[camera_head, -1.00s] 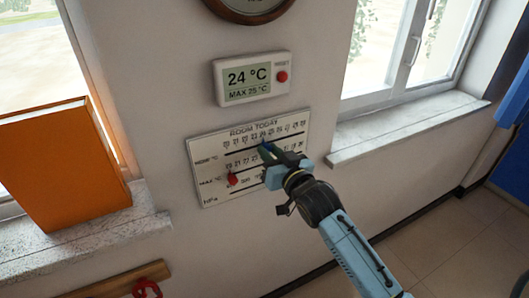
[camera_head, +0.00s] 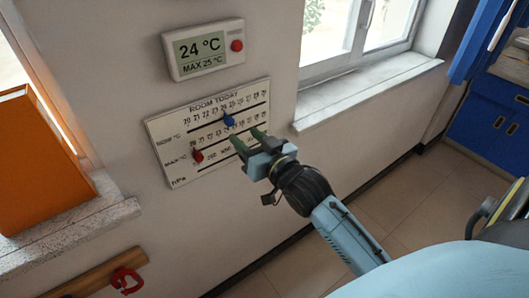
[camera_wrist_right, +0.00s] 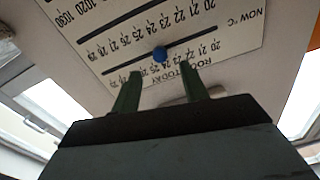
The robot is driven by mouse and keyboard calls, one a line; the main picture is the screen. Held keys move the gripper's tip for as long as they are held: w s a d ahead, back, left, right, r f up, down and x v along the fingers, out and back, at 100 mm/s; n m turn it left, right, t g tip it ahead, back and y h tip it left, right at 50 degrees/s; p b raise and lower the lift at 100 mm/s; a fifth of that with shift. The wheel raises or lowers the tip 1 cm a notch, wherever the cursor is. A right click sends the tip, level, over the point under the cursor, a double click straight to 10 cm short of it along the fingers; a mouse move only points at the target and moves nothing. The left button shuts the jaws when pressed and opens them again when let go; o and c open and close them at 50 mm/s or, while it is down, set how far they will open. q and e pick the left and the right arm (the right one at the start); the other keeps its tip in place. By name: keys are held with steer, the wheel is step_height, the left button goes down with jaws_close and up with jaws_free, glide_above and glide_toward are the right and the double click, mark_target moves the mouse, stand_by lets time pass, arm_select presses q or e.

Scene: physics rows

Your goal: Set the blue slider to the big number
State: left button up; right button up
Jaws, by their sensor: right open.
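The white board (camera_head: 165,140) headed ROOM TODAY hangs on the wall. Its blue slider (camera_head: 229,121) sits on the upper NOW °C line, close to the 24; the exact mark is hard to read. The display (camera_head: 203,52) above shows a big 24 °C and a smaller MAX 25 °C. The red slider (camera_head: 197,156) is at the left of the MAX line. My right gripper (camera_head: 246,136) is open and empty just below the blue slider, apart from it. The wrist view shows the blue slider (camera_wrist_right: 160,55) beyond and between the green fingertips. My left gripper is not in view.
A red button (camera_head: 237,46) is on the display's right side. An orange panel (camera_head: 40,165) stands on the left sill. A wooden rail (camera_head: 95,276) with a red hook (camera_head: 126,281) is below. The right sill (camera_head: 370,85) is clear.

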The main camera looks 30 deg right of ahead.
steer(key=s, duration=0.7)
steer(key=shift+d, duration=0.2)
steer(key=shift+w, duration=0.1)
steer(key=s+f+g+b, duration=0.1)
steer(key=s+f+g, duration=0.2)
steer(key=f, duration=1)
steer(key=s+f+n+g, duration=0.1)
steer(key=s+f+g, duration=0.15)
steer(key=f, duration=1.05)
steer(key=s+f+g+b, duration=0.1)
steer(key=s+f+g, duration=0.2)
steer(key=f, duration=1)
steer(key=s+f+n+g, duration=0.1)
steer(key=s+f+g, duration=0.3)
steer(key=s+f, duration=0.6)
steer(key=s+a+f+n+g+h+b, duration=0.1)
steer(key=s+f+g, duration=0.3)
steer(key=s+f, duration=0.6)
steer(key=s, duration=0.8)
steer(key=shift+s+f, duration=0.25)
steer(key=shift+s, duration=0.15)
steer(key=shift+g, duration=0.25)
